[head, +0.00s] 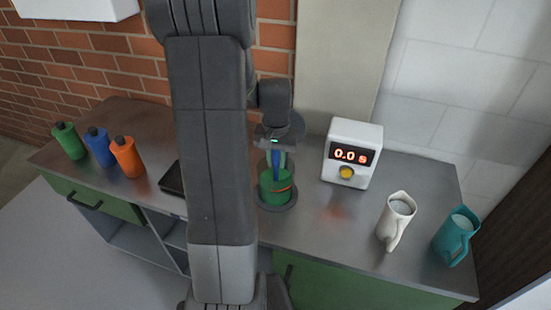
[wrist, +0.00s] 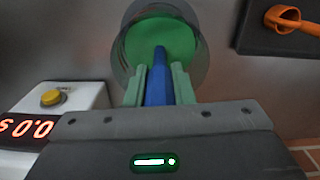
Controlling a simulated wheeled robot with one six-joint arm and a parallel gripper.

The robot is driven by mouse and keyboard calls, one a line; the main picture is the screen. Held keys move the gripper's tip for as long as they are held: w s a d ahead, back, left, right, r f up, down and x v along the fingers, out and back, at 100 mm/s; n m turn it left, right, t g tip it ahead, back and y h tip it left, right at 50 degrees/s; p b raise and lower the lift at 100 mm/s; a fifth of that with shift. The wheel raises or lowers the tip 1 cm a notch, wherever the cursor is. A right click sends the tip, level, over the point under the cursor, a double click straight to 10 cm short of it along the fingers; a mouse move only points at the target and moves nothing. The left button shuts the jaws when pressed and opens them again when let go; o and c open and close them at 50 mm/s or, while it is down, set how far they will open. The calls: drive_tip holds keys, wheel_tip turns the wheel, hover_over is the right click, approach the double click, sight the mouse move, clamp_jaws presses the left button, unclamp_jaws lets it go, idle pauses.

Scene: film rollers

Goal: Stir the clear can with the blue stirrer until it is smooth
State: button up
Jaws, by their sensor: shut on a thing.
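The clear can (head: 264,199) stands on the metal counter, just right of my arm in the head view. Green content (wrist: 165,38) with a flat, even-looking surface shows inside it in the wrist view. The blue stirrer (wrist: 158,85) is between the fingers of my gripper (wrist: 158,86). Its far end reaches down over the green content and its tip is hidden there. My gripper is shut on the stirrer above the can. A red-orange mark shows on the can's side in the head view; I cannot tell what it is.
A white timer box (head: 352,153) reading 0.0 stands right of the can. A white jug (head: 396,222) and a teal jug (head: 456,238) are at the right. Green (head: 68,141), blue (head: 99,147) and orange (head: 127,157) bottles stand left. A dark tray (wrist: 245,38) holds an orange tool (wrist: 287,18).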

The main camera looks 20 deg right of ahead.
drive_tip(key=shift+r+p, duration=2.75)
drive_tip(key=shift+r, duration=1)
wheel_tip(320, 180, up, 5)
drive_tip(key=p, duration=0.4)
drive_tip(key=shift+r, duration=0.15)
wheel_tip(320, 180, up, 2)
drive_tip(key=shift+r, duration=0.1)
drive_tip(key=shift+s, duration=0.1)
